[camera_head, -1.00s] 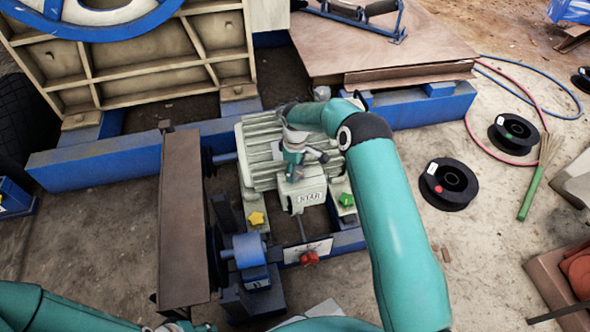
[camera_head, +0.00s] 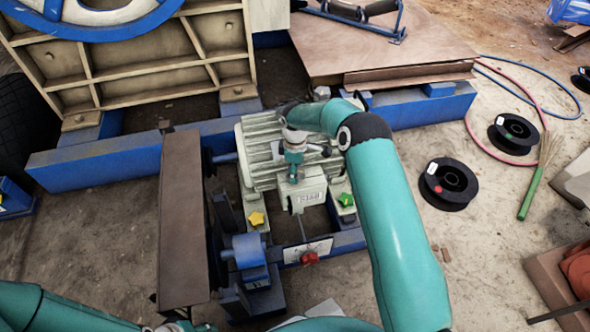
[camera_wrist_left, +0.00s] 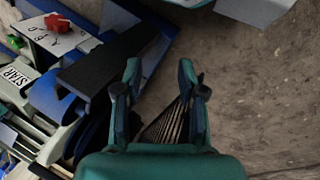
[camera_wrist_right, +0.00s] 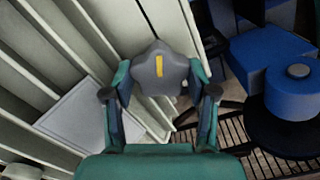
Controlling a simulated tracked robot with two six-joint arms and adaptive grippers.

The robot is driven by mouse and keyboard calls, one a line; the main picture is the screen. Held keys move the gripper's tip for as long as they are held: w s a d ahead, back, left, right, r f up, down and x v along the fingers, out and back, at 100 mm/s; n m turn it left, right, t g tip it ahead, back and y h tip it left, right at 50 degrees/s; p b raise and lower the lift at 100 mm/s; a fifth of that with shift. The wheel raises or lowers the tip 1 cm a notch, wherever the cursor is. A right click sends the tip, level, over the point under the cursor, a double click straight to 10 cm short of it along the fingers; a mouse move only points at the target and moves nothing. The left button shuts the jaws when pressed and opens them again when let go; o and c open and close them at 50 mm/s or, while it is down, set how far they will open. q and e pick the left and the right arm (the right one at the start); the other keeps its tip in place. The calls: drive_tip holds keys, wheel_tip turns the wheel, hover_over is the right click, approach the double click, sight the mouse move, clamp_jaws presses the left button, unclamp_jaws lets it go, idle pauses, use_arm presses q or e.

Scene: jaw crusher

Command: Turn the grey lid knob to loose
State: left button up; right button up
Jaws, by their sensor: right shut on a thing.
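The grey lid knob (camera_wrist_right: 158,72) shows in the right wrist view as a lobed grey piece with a yellow stripe. My right gripper (camera_wrist_right: 160,85) has a finger on each side of it and is shut on it. In the head view my right gripper (camera_head: 294,167) points down onto the pale ribbed motor housing (camera_head: 258,150), above the plate marked STAR. It hides the knob there. My left gripper (camera_wrist_left: 158,72) is open and empty in the left wrist view, over the ground beside the machine.
A yellow star knob (camera_head: 256,218), a green star knob (camera_head: 346,200) and a red knob (camera_head: 309,258) sit near the housing. A brown belt guard (camera_head: 183,220) stands left of it. Black spools (camera_head: 448,184) and a hose lie on the ground at right.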

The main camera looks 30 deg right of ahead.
drive_tip(key=o, duration=1.1)
drive_tip(key=shift+o, duration=0.2)
